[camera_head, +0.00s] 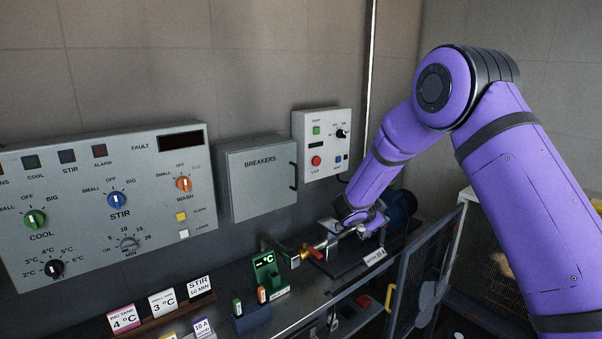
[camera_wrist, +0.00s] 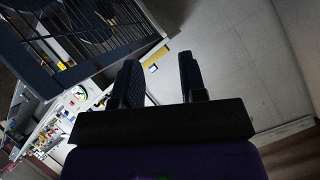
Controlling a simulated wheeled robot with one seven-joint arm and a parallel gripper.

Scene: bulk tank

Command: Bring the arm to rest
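My purple arm (camera_head: 515,195) reaches in from the right, bends at a high elbow (camera_head: 440,85) and slopes down to the left. My gripper (camera_head: 362,222) is at its low end, in front of the bench equipment and near the motor and brass fitting. I cannot tell in the head view whether it touches them. In the wrist view my gripper (camera_wrist: 160,72) has two dark fingers spread apart with a clear gap. Nothing is held between them.
A control panel (camera_head: 110,200), a breaker box (camera_head: 258,178) and a small switch box (camera_head: 322,145) are on the wall. Below, a green display (camera_head: 266,272) and a blue motor (camera_head: 400,212) stand on the bench. An open mesh door (camera_head: 425,275) is close under my arm.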

